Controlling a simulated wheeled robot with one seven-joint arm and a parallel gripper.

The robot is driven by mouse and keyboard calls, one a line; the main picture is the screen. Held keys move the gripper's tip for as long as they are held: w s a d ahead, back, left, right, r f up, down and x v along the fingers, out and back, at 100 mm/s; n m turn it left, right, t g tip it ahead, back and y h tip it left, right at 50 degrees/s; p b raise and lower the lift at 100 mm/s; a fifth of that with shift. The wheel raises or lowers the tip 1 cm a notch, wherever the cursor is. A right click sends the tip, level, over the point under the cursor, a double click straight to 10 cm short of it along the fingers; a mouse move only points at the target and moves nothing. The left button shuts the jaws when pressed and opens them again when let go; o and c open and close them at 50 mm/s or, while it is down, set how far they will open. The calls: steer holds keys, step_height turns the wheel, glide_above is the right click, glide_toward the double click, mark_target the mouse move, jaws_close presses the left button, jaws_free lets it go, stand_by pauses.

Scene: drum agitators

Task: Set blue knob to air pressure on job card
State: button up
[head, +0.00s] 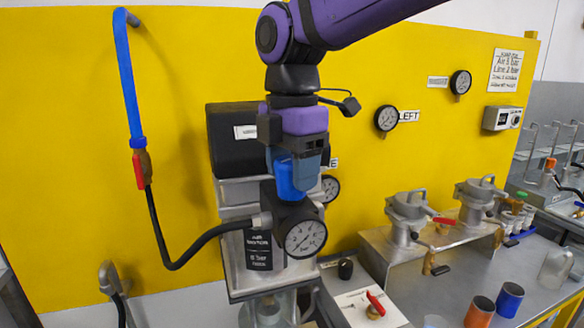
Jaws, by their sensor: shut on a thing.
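The blue knob (291,178) sits on top of a dark regulator body near the picture's middle. My gripper (295,165) reaches down from above and is shut on the knob, hiding part of it. The round pressure gauge (305,238) on the regulator's front faces me; its needle is too small to read surely. The white job card (505,71) hangs at the upper right of the yellow panel. Its top lines name Air and Line values in bar; Air seems to read 5, but the print is blurred.
A black hose (180,262) with a red valve handle (139,166) runs to the regulator's left side. A black box (234,140) stands behind my gripper. Metal drum agitators (408,212) stand at the right.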

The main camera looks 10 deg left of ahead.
steer(key=m, duration=0.3)
steer(key=shift+m, duration=0.4)
steer(key=m, duration=0.3)
steer(key=shift+m, duration=0.4)
steer(key=m, duration=1)
steer(key=shift+m, duration=0.4)
steer(key=m, duration=0.3)
steer(key=shift+m, duration=0.3)
steer(key=m, duration=0.6)
steer(key=shift+m, duration=0.4)
steer(key=o, duration=0.9)
